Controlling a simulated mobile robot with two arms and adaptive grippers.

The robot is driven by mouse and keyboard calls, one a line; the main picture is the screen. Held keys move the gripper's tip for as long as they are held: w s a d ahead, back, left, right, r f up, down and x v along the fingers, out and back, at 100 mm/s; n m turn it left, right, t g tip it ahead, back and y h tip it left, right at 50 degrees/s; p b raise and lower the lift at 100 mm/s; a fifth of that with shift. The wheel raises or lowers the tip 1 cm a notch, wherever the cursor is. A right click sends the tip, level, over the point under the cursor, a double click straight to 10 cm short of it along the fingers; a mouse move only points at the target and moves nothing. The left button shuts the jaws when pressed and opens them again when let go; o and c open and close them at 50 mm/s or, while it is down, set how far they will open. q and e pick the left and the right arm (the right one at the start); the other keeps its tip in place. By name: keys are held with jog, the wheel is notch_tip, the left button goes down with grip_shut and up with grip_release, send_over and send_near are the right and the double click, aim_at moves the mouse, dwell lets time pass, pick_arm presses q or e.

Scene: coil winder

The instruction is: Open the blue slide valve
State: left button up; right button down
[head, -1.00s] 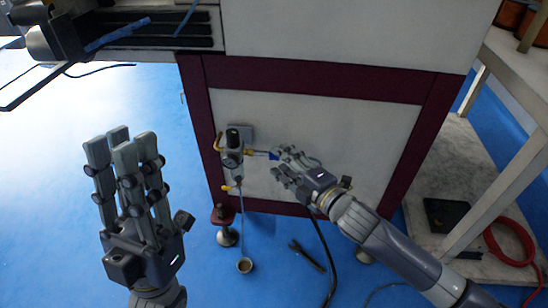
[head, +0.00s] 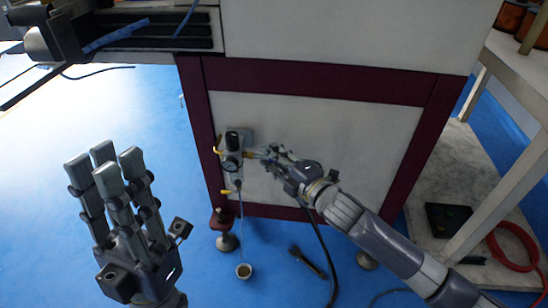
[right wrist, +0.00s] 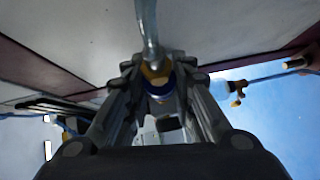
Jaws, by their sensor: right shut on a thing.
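The blue slide valve shows in the right wrist view as a blue ring (right wrist: 160,88) with brass fittings, between the fingers of my right gripper (right wrist: 158,78). In the head view it is hidden behind that gripper (head: 268,158), at the end of the line running right from the regulator unit (head: 232,153) on the machine's panel. My right gripper is shut on the valve. I cannot tell the position of its sleeve. My left gripper (head: 104,160) is raised at the left with its fingers apart, empty and away from the machine.
The machine's white panel (head: 330,140) has a dark red frame. A small cup (head: 244,271) and a dark tool (head: 308,262) lie on the blue floor below. A black hose hangs under my right arm. A shelf table (head: 508,130) with a red hose stands at right.

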jog(key=shift+a+r+p, duration=0.15)
jog(key=shift+a+p, duration=0.2)
jog(key=shift+a, duration=0.05)
jog(key=shift+w+a+p, duration=0.1)
jog(key=shift+a+p, duration=0.2)
jog(key=shift+a, duration=0.45)
jog(key=c, duration=1.3)
grip_release()
jog(key=shift+a, duration=0.1)
